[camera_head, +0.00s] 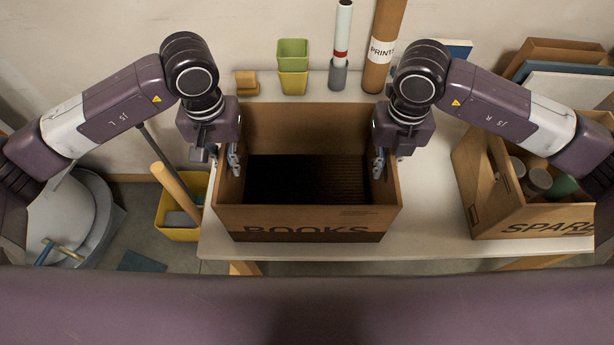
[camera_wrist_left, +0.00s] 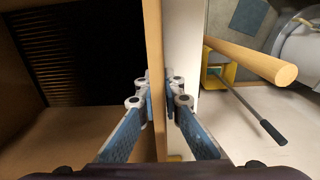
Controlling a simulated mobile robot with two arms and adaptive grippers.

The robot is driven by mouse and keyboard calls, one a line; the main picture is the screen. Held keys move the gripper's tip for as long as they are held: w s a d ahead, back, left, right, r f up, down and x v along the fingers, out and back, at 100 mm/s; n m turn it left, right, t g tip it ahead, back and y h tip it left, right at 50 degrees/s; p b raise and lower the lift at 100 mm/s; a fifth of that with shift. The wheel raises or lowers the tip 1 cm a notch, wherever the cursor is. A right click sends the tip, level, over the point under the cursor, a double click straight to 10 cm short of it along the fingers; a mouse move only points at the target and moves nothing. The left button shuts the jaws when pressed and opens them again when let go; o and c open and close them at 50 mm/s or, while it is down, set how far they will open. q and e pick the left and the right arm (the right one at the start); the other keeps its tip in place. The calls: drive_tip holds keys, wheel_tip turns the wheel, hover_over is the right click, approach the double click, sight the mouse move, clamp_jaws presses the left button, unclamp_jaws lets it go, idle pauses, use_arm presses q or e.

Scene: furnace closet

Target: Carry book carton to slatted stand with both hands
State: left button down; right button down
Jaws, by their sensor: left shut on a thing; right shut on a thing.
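The book carton (camera_head: 310,218) is an open brown box with "BOOKS" on its front, in the middle of the head view. It is at the white table, near the front edge; whether it touches the top I cannot tell. Its inside is dark. My left gripper (camera_head: 234,160) is shut on the carton's left wall, and my right gripper (camera_head: 379,162) is shut on its right wall. In the left wrist view the left fingers (camera_wrist_left: 160,100) pinch the wall (camera_wrist_left: 152,40) from both sides. I cannot make out a slatted stand for certain.
A crate marked "SPARE" (camera_head: 490,205) stands right of the carton. A yellow bin (camera_head: 180,228) and a round grey container (camera_head: 75,225) are at left.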

sight(222, 149)
drive_tip(key=shift+r, duration=0.1)
idle(0.3)
